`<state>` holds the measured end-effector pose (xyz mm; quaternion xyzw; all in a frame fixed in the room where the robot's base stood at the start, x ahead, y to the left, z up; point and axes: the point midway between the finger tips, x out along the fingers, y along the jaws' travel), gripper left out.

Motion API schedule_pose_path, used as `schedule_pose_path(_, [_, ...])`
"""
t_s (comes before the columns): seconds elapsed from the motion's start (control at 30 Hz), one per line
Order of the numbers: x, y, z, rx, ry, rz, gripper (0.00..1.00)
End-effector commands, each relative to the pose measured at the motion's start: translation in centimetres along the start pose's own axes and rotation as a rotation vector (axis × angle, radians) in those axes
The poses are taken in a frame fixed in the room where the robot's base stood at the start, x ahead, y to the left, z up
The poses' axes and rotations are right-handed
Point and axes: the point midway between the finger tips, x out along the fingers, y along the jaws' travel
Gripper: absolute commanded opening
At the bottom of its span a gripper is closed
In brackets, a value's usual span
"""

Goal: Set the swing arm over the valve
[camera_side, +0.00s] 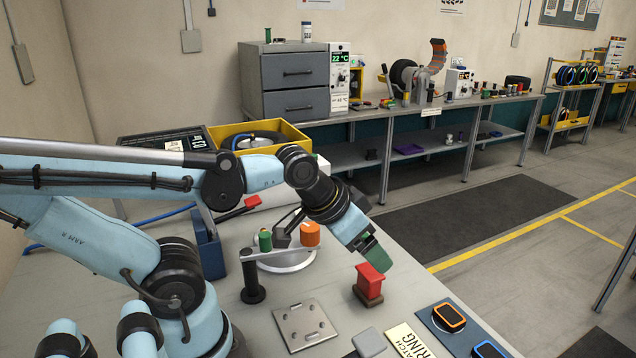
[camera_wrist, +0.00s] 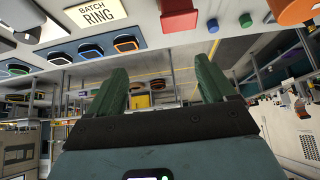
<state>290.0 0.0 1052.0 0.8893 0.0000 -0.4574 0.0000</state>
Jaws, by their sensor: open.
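The swing arm looks like a pale bar (camera_side: 285,250) reaching from a black post (camera_side: 252,290) across a round silver plate (camera_side: 290,266). An orange cylinder (camera_side: 310,234) is at the bar's right end, and a green cylinder (camera_side: 265,241) is near its left part. Both cylinders also show at the top right of the wrist view, the orange one (camera_wrist: 294,10) and the green one (camera_wrist: 245,20). I cannot tell which part is the valve. My gripper (camera_side: 374,254) is open, with its green fingers (camera_wrist: 162,85) apart and nothing between them. It is just above a red block (camera_side: 371,281), right of the bar.
The red block stands on a brown base (camera_side: 368,298). A bolted metal plate (camera_side: 305,325), a "Batch ring" card (camera_side: 410,342) and a blue board with rings (camera_side: 448,318) lie in front. A yellow bin (camera_side: 290,132) stands behind. A drawer cabinet (camera_side: 293,72) is on the back bench.

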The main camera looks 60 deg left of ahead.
Motion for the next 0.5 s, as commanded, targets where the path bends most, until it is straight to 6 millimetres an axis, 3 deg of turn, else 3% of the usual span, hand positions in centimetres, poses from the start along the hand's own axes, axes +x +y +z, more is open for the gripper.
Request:
schedule_pose_path(0.03, [-0.4,0.0,-0.3,0.000,0.000,0.000,0.76])
schedule_pose_path(0.2, [-3.1,0.0,-2.2,0.000,0.000,0.000,0.50])
schedule_pose_path(0.5, [-9.2,0.0,-6.6,0.000,0.000,0.000,0.50])
